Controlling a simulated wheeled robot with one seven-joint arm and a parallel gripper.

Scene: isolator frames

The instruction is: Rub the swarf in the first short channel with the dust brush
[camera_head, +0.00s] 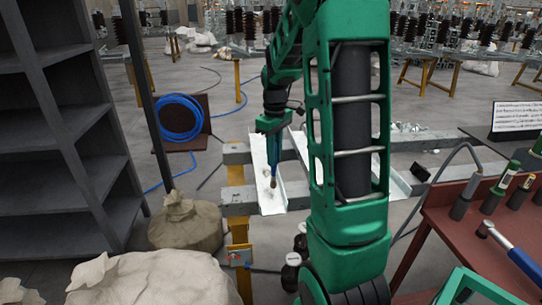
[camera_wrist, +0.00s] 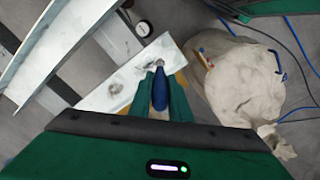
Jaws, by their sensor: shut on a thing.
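My gripper (camera_head: 272,124) is shut on the dust brush (camera_head: 274,158), which has a blue handle and points down. The brush tip is over the lower part of a short white channel (camera_head: 270,204), the leftmost one on the grey rails. In the wrist view my gripper (camera_wrist: 160,82) holds the blue handle (camera_wrist: 160,94), with the tip at or just above the channel (camera_wrist: 92,103). I cannot tell if it touches. Dark swarf (camera_wrist: 115,88) lies in the channel left of the brush. The bristles are small and partly hidden by the handle.
Another channel (camera_wrist: 62,45) lies to the left in the wrist view. A tied sack (camera_head: 185,225) and a larger pale sack (camera_head: 150,278) stand on the floor. A dark shelf (camera_head: 60,150) is at left. A red table (camera_head: 440,215) with bottles and a blue-handled tool (camera_head: 512,252) is at right.

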